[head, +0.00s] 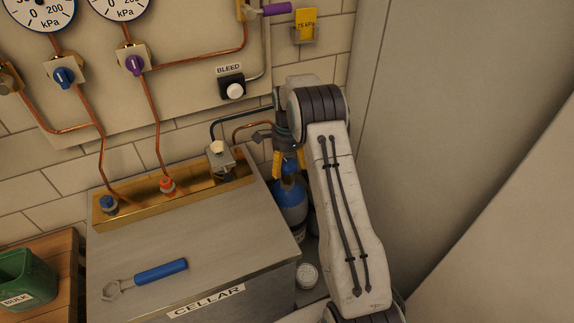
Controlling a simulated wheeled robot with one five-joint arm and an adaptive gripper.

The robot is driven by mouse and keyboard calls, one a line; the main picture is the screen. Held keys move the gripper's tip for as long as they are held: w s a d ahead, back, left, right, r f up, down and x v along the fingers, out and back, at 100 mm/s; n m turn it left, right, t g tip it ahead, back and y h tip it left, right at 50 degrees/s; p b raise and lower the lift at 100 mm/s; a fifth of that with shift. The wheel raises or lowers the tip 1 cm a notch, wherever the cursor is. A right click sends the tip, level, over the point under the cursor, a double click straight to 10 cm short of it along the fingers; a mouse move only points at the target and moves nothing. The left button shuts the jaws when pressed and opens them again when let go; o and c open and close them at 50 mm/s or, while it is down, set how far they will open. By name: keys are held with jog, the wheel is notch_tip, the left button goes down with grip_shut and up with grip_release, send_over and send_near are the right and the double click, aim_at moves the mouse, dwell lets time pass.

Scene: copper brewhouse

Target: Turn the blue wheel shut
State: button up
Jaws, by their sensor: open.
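My gripper (289,164) points down over a blue gas cylinder (292,204) that stands behind the right end of the steel cabinet. Its two yellow-tipped fingers are open. A small blue part, which looks like the blue wheel (290,166), shows between the fingertips at the cylinder's top. The fingers appear on either side of it, but I cannot tell whether they touch it. The gripper and my arm hide much of the cylinder top and its right side.
The steel cabinet (200,262) marked CELLAR carries a blue-handled wrench (146,278) and a brass tray (128,212) with fittings. A gauge panel with blue (64,76) and purple (135,64) knobs hangs behind. A white round item (307,276) sits low beside the cabinet. A pale wall closes the right.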

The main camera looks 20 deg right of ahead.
aim_at(287, 163)
jog(key=shift+r+p, duration=2)
jog(key=shift+r, duration=1.05)
notch_tip(287, 163, up, 12)
